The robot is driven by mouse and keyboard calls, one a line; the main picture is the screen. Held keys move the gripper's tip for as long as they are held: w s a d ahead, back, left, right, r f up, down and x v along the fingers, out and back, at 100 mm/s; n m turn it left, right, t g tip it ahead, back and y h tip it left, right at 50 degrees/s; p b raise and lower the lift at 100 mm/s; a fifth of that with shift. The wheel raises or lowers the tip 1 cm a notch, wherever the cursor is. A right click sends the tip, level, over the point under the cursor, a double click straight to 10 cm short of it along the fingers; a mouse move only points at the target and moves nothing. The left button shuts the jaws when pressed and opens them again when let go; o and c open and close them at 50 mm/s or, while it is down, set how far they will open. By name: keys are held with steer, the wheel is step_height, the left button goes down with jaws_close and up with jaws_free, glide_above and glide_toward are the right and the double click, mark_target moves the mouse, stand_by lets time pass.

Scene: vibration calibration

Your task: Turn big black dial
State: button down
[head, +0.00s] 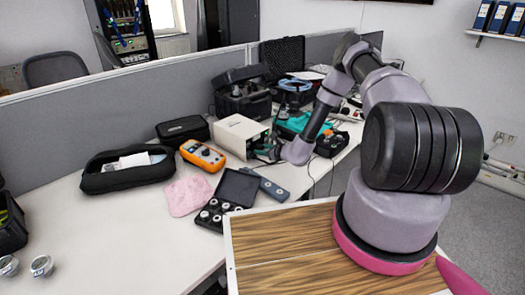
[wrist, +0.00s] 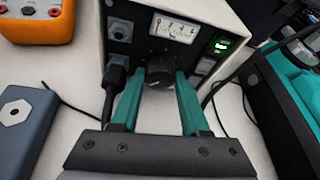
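The big black dial (wrist: 160,70) is on the front panel of a white box-shaped instrument (head: 240,136), below a meter with a needle. In the wrist view my gripper (wrist: 161,78) has its two teal fingers on either side of the dial. The fingertips are close to its sides, but I cannot tell whether they touch or press on it. In the head view my gripper (head: 267,154) is at the front of the instrument, and the dial is hidden there.
In the wrist view a black plug with a cable (wrist: 115,75) is left of the dial and a green lit switch (wrist: 221,46) is to its right. An orange meter (head: 202,155) stands left of the instrument. A teal-and-black case (head: 300,124) is close on the right.

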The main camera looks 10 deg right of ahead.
steer(key=m+g+y, duration=0.1)
steer(key=m, duration=0.1)
steer(key=shift+d+m, duration=0.15)
steer(key=shift+m, duration=0.15)
steer(key=m+g+y, duration=0.1)
steer(key=m+y, duration=0.1)
steer(key=m, duration=0.1)
steer(key=shift+w+d, duration=0.1)
steer(key=m+g+y, duration=0.1)
steer(key=m+y, duration=0.1)
steer(key=m, duration=0.1)
steer(key=shift+f+y, duration=0.15)
steer(key=shift+y, duration=0.15)
steer(key=shift+d+m+y, duration=0.1)
steer(key=shift+m+y, duration=0.8)
steer(key=shift+m, duration=1)
steer(key=c, duration=0.7)
jaws_free()
steer(key=shift+w, duration=0.1)
